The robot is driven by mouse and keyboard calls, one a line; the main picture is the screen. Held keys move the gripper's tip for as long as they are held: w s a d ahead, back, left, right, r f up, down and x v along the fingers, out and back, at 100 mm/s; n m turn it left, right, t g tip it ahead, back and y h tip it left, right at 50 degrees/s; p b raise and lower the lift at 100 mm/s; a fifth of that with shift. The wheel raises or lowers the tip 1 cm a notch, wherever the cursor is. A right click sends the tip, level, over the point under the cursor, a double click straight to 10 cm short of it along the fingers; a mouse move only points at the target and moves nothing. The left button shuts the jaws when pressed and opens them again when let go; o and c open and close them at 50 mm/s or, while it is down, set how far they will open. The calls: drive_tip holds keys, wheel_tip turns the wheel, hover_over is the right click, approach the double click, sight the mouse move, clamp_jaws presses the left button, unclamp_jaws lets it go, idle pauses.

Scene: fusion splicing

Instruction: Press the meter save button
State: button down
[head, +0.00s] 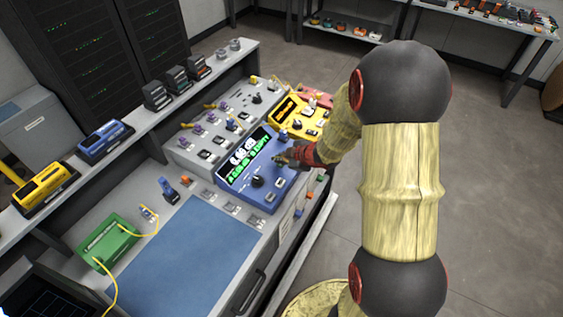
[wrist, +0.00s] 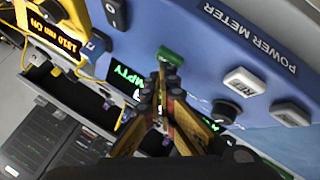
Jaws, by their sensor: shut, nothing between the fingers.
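The blue power meter (head: 238,193) stands on the grey bench, its lit display (head: 245,158) reading green text with the word EMPTY. Its panel (wrist: 215,60) fills much of the wrist view, marked POWER METER. A green button (wrist: 171,55) sits just beyond my fingertips; its label is not readable. A pale button marked REF (wrist: 243,81), another pale button (wrist: 290,114) and a dark knob (wrist: 225,111) lie to the right. My gripper (wrist: 161,80) is shut and empty, pointing at the panel by the green button. I cannot tell whether it touches. In the head view my gripper (head: 282,158) covers the meter's right side.
A yellow device (head: 299,117) stands close behind the meter and shows in the wrist view (wrist: 55,30) with an orange display. A rocker switch (wrist: 114,13) is on the panel. A blue mat (head: 185,250) and green box (head: 108,243) with yellow fibre lie nearer.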

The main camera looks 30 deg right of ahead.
sight(280, 164)
drive_tip(key=shift+r+p, duration=0.85)
drive_tip(key=shift+p, duration=0.15)
wheel_tip(280, 164, up, 5)
drive_tip(key=p, duration=0.5)
idle(0.6)
